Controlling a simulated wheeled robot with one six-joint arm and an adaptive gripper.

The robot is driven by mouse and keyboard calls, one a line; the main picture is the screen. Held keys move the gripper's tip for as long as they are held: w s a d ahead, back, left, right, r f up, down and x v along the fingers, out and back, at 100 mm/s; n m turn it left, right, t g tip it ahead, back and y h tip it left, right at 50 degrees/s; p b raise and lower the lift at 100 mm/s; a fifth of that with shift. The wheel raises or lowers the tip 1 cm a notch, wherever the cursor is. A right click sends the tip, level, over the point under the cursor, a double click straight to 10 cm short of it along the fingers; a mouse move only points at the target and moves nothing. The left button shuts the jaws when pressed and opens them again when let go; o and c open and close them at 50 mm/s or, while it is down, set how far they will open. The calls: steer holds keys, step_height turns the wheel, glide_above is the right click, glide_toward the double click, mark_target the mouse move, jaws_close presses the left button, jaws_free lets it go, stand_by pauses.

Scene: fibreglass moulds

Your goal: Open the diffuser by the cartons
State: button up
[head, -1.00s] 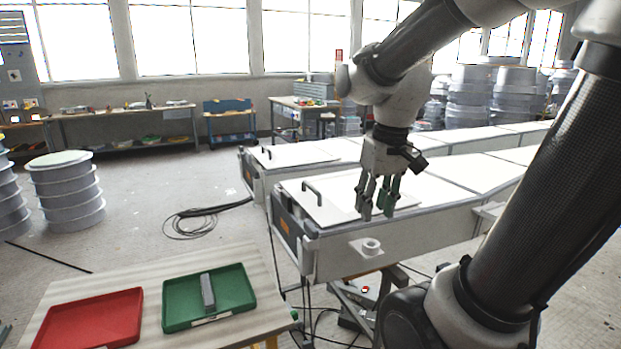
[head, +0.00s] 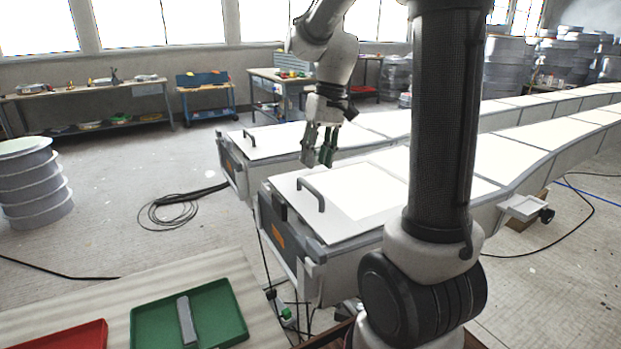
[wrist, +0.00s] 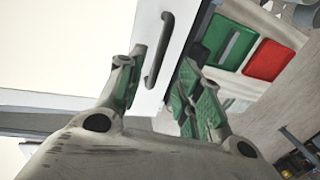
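Two long pale box-like units with white lids run side by side; I take these to be the diffusers. The near unit (head: 345,262) has a dark curved handle (head: 313,192) on its lid (head: 370,190). The far unit (head: 232,172) has a similar handle (head: 249,140). My gripper (head: 318,160) points down and is open and empty. In the head view it appears just beyond the near handle. In the wrist view the handle (wrist: 158,52) shows between the spread fingers (wrist: 160,92), with no contact visible. Both lids lie flat.
A brown carton-like box (head: 522,222) is partly visible under the near unit's right part. A table at front left bears a green tray (head: 232,322) with a grey bar and a red tray (head: 75,338). Cables lie on the floor. Stacked grey drums (head: 38,185) stand left.

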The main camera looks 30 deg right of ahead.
steer(key=f, duration=0.3)
steer(key=a+f, duration=0.1)
steer(key=f, duration=0.2)
steer(key=shift+a+f, duration=0.15)
steer(key=shift+f, duration=0.2)
jaws_close()
